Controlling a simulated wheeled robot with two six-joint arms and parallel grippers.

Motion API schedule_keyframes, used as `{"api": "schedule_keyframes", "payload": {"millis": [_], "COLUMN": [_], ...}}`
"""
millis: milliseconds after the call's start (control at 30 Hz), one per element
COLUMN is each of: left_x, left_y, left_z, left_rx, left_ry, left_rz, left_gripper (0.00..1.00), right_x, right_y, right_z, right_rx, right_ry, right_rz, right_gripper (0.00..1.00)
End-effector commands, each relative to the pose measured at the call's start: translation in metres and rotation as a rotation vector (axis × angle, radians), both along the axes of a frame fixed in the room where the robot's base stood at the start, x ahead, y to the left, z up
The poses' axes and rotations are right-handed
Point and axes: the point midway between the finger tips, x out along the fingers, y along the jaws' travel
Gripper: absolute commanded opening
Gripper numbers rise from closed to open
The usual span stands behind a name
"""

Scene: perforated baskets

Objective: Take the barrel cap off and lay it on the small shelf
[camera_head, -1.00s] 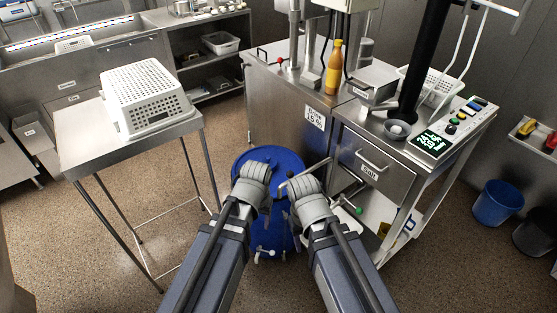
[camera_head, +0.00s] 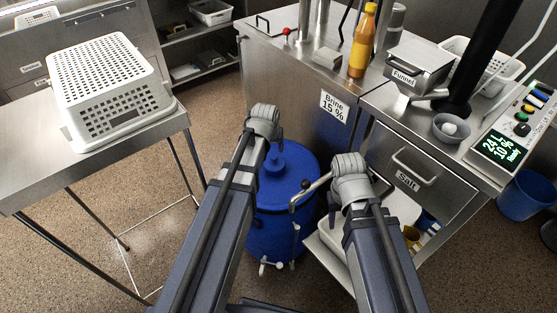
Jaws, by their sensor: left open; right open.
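The blue barrel (camera_head: 270,236) stands on the floor in front of the steel cabinet. Its blue cap (camera_head: 277,163) is a raised knob on the lid. My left gripper (camera_head: 279,136) is just above and behind the cap in the picture, open and empty; its fingers are small and dark. My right gripper (camera_head: 338,192) is at the barrel's right side, open, its fingers mostly hidden by the wrist. A bent grey handle (camera_head: 318,184) with a dark knob end shows between it and the barrel.
A steel table (camera_head: 30,180) with a white perforated basket (camera_head: 105,85) stands at left. At right are a drawer marked Salt (camera_head: 400,175), a funnel box (camera_head: 415,70), a yellow bottle (camera_head: 363,42), a grey bowl (camera_head: 451,128) and a blue bucket (camera_head: 525,195). Floor between table and barrel is open.

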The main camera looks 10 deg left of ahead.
Motion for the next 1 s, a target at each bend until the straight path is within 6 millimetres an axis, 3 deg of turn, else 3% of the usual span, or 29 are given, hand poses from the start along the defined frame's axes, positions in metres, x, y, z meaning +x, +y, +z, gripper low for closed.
{"api": "schedule_keyframes", "payload": {"millis": [333,667,1000], "left_x": [0.009,0.011,0.025], "left_y": [0.0,0.0,-0.002], "left_z": [-0.024,-0.031,-0.07], "left_rx": [0.0,0.0,0.0], "left_ry": [0.001,0.001,0.001], "left_rz": [-0.001,-0.001,-0.001], "left_gripper": [0.63,0.63,0.63], "right_x": [0.0,0.0,0.0], "right_y": [0.0,0.0,0.0], "right_z": [-0.024,-0.031,-0.07], "right_rx": [0.0,0.0,0.0], "right_ry": [0.0,0.0,0.0], "right_rz": [0.0,0.0,0.0], "right_gripper": [0.5,0.5,0.5]}}
